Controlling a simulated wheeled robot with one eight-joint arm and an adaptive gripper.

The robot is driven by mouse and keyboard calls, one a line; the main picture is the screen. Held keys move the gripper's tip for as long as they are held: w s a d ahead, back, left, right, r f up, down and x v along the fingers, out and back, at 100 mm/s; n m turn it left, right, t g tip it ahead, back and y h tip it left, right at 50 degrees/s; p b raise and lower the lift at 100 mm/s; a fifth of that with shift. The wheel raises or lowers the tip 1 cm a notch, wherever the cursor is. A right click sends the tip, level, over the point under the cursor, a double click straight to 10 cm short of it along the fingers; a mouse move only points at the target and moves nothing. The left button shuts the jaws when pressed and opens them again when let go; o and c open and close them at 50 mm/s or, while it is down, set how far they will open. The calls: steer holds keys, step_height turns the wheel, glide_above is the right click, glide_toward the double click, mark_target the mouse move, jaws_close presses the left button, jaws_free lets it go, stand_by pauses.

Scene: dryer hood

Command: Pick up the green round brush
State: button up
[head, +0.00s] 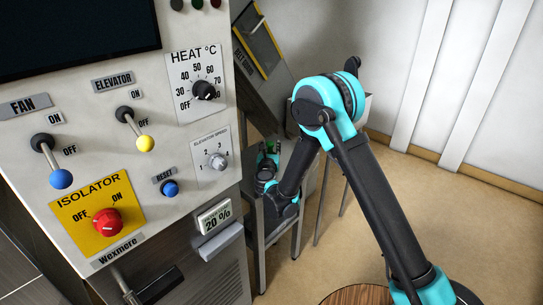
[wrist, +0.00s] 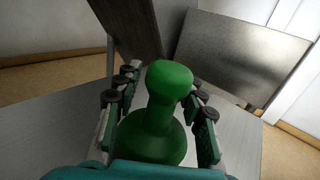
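The green round brush (wrist: 168,85) stands in the wrist view with a rounded knob on top, a narrower neck and a wide round base. It is between the two fingers of my gripper (wrist: 160,110). The fingers are spread, with a clear gap on the left of the neck; the knob is closer to the right finger. Whether the base touches the fingers, I cannot tell. In the head view my gripper (head: 267,168) is low over a small grey table, beside the control panel. Only a little green shows there, and I cannot separate the brush from the gripper.
The grey metal table (wrist: 50,125) is under the brush, with upright metal panels (wrist: 245,60) behind it. In the head view the control cabinet (head: 110,160) with levers and knobs stands close at the left. Open tan floor (head: 480,220) lies to the right.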

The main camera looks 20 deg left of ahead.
jaws_close()
stand_by(0.5)
step_height(320, 180, up, 20)
stand_by(0.6)
